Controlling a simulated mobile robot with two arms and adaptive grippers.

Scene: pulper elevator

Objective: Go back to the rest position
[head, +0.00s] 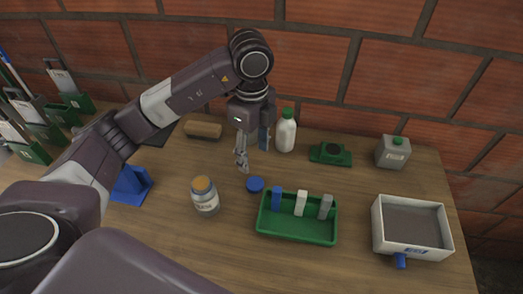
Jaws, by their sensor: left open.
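My left gripper (252,155) is in the middle of the head view, above the back half of the wooden table (330,260). Its fingers point down and are apart, with nothing between them. It is in front of a white bottle with a green cap (286,133) and behind a blue round lid (255,184). Whether the fingertips touch the table is hard to tell. My left arm reaches in from the left and covers part of the table's left side. My right gripper is out of view.
A green tray (298,238) holds blue, white and grey pieces. A jar (205,197) stands to its left, a white box (413,249) to its right. A brown block (203,130), green device (330,154) and grey canister (393,152) stand along the back, before a brick wall (310,60).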

